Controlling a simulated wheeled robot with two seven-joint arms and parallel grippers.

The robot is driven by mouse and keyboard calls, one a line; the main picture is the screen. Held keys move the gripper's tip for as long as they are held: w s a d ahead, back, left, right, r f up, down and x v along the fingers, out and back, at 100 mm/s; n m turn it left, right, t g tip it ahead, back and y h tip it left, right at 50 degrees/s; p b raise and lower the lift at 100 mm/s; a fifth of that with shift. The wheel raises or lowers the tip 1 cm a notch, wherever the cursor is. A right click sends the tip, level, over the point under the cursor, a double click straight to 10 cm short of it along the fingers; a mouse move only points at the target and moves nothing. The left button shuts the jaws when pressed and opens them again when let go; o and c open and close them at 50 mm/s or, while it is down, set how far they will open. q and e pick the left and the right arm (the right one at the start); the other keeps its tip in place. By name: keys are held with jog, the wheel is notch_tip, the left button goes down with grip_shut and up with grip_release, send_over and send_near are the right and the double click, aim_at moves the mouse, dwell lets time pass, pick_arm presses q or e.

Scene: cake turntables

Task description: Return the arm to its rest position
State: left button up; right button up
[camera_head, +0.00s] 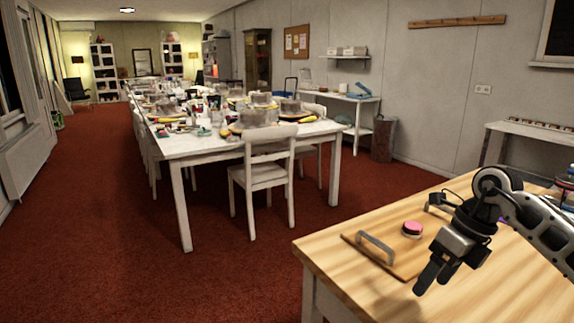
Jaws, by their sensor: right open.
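My right arm comes in from the right edge over the wooden worktable (480,292). My right gripper (432,280) points down and to the left, open and empty, above the table close to a wooden board (408,262). My left gripper is not in view.
Dark and blue items (567,185) stand at the worktable's right edge. A long white table (200,147) with cakes and tools runs into the room, with a white chair (266,175) beside it. Red carpet (100,240) lies open at the left.

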jog(key=a+f+y, duration=0.1)
jog(key=a, duration=0.1)
jog(key=a+y, duration=0.1)
jog(key=a, duration=0.2)
jog(key=s+a+f+y, duration=0.1)
jog(key=a, duration=0.1)
jog(key=shift+a+f, duration=0.3)
jog(key=shift+f, duration=0.05)
jog(key=s+a+r+m+t+y, duration=0.2)
jog(key=s+a+m+t+y, duration=0.15)
jog(key=a+y, duration=0.35)
jog(key=s+a+r+m+t+y, duration=0.15)
jog(key=a+m+y, duration=0.35)
jog(key=a, duration=0.5)
jog(key=s+d+f+m+t+h+p, duration=0.1)
jog(key=d+f+m+t+h, duration=0.35)
jog(key=m, duration=0.65)
jog(key=s+d+f+m+t+h, duration=0.1)
jog(key=d+f+m+t+h, duration=0.15)
jog(key=m+t+h, duration=0.65)
jog(key=s+d+f+m+g+h, duration=0.1)
jog(key=s+f+m+g+h, duration=0.1)
jog(key=s+f+m+g, duration=0.6)
jog(key=s+f+m, duration=0.3)
jog(key=f, duration=0.1)
jog(key=shift+s+d+f+p, duration=0.25)
jog(key=shift+f+p, duration=0.05)
jog(key=shift+f, duration=0.1)
